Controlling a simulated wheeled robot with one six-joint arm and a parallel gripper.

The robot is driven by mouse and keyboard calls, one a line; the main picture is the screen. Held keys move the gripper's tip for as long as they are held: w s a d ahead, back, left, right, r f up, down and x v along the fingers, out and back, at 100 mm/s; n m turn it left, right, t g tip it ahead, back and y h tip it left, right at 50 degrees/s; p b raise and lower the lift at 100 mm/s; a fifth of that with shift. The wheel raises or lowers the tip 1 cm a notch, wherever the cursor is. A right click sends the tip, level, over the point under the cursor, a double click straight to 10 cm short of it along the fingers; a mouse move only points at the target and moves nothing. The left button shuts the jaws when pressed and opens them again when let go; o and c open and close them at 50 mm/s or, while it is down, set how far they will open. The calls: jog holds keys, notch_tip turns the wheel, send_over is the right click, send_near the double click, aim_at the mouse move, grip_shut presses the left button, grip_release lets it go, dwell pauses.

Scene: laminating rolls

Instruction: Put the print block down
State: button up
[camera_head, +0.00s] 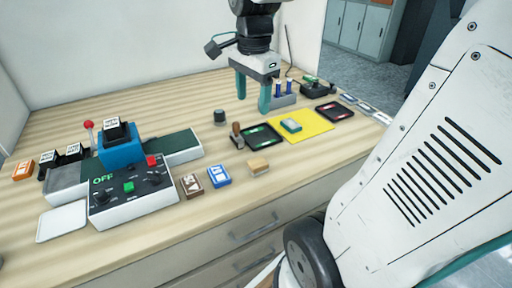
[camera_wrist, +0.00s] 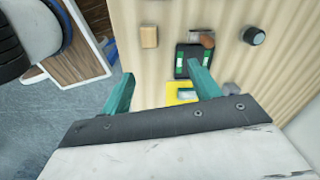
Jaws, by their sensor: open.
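My gripper (camera_head: 253,95) is open and empty above the back of the table, its two teal fingers apart and pointing down. It also shows in the wrist view (camera_wrist: 159,72). A teal-and-white block (camera_head: 290,126) lies on a yellow sheet (camera_head: 311,132) to the right of the fingers in the head view. In the wrist view the yellow sheet (camera_wrist: 172,97) is partly hidden behind my gripper. A plain tan block (camera_head: 258,166), a blue block (camera_head: 219,177) and a brown block (camera_head: 191,186) lie near the front edge. I cannot tell which is the print block.
Black trays with green marks (camera_head: 262,137) and red marks (camera_head: 335,112) flank the yellow sheet. A wooden-handled stamp (camera_head: 237,133) and a dark knob (camera_head: 220,117) stand nearby. A laminating machine (camera_head: 133,190) fills the left. The wooden table (camera_head: 190,100) is clear at the back left.

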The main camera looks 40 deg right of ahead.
jog(key=s+a+f+n, duration=0.2)
jog(key=s+a+n, duration=0.9)
jog(key=n, duration=0.7)
jog(key=shift+s+f+t, duration=0.25)
jog(key=shift+s+t, duration=0.05)
jog(key=shift+s, duration=0.65)
